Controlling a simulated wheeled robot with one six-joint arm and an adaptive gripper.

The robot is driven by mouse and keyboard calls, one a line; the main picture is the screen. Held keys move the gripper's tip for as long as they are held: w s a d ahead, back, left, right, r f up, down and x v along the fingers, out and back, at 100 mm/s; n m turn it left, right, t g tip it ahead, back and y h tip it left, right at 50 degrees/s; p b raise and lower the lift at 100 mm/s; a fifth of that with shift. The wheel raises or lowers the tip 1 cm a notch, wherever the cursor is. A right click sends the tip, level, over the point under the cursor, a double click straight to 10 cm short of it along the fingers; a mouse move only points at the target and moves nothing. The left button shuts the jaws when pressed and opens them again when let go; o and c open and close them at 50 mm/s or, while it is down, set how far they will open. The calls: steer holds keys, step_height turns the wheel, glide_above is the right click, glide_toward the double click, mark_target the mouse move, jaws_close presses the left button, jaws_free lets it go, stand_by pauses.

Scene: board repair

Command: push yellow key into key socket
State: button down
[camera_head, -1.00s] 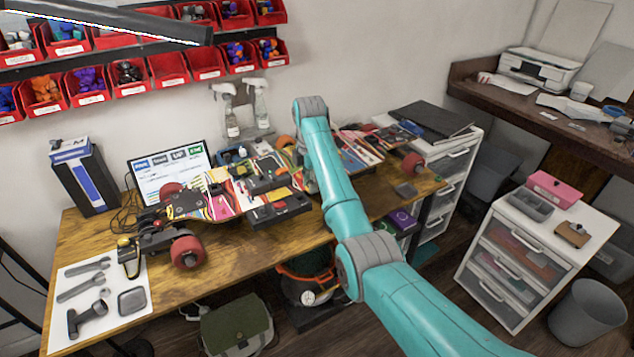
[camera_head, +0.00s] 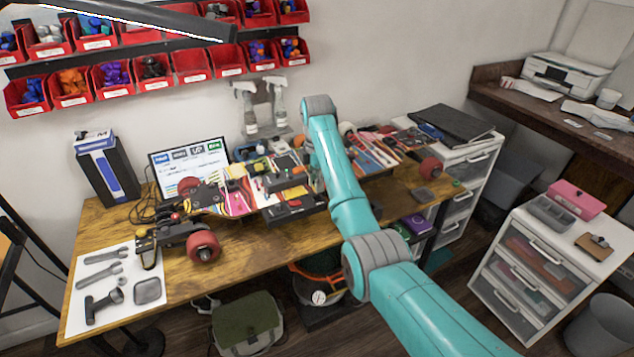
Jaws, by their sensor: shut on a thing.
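My teal arm reaches over the workbench to the long skateboard (camera_head: 206,196) lying across it. My gripper (camera_head: 317,178) is mostly hidden behind the arm; only a small grey part shows, over the right half of the board, by the dark electronics block (camera_head: 295,209). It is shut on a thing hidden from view. I cannot make out the yellow key or the key socket for certain. A small yellow part (camera_head: 140,232) shows at the board's left end, too small to identify.
A laptop (camera_head: 188,163) and spray bottles (camera_head: 246,110) stand behind the board. A white mat (camera_head: 80,318) with grey tools lies at the left front. Red bins (camera_head: 120,88) hang on the wall. A drawer cabinet (camera_head: 500,275) stands at the right.

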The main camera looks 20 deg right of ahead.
steer(key=shift+f, duration=1.75)
stand_by(3.2)
steer(key=c, duration=0.6)
jaws_free()
steer(key=shift+r, duration=1.55)
steer(key=shift+a, duration=0.1)
